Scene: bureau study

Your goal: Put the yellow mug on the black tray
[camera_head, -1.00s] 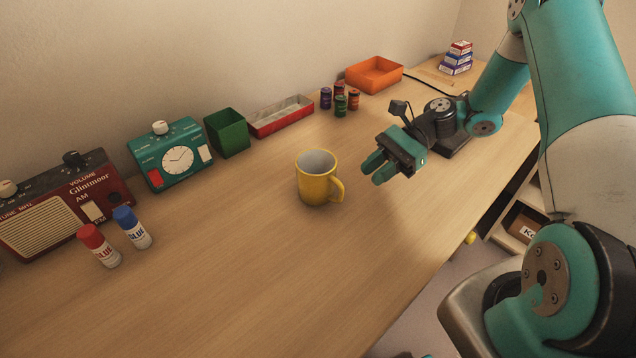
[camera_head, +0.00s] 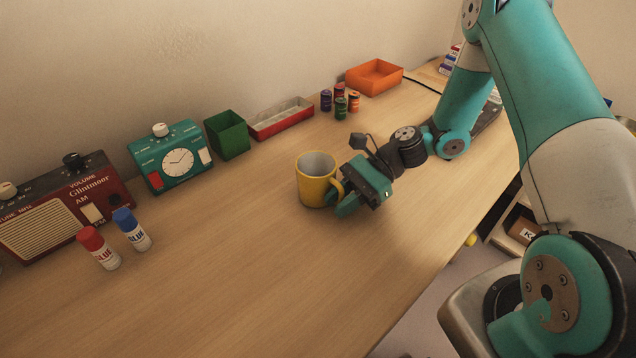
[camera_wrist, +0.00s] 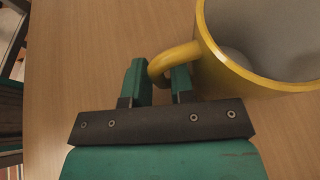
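The yellow mug (camera_head: 313,186) stands upright on the wooden desk, with its handle toward my gripper. It also shows in the wrist view (camera_wrist: 262,82), cut off by the frame. My gripper (camera_head: 341,203) is low beside the mug on its handle side. In the wrist view its two fingers (camera_wrist: 160,84) are apart, with the outer part of the handle between their tips. I cannot see a firm grip on it. A dark flat thing (camera_head: 486,128) on the desk at the right, mostly hidden behind my arm, may be the black tray.
Glue sticks (camera_head: 118,239), a red radio (camera_head: 68,208) and a teal clock (camera_head: 170,157) are at the left. A green box (camera_head: 227,135), red tray (camera_head: 281,118), small cans (camera_head: 340,103) and orange tray (camera_head: 375,77) line the back. The front desk is clear.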

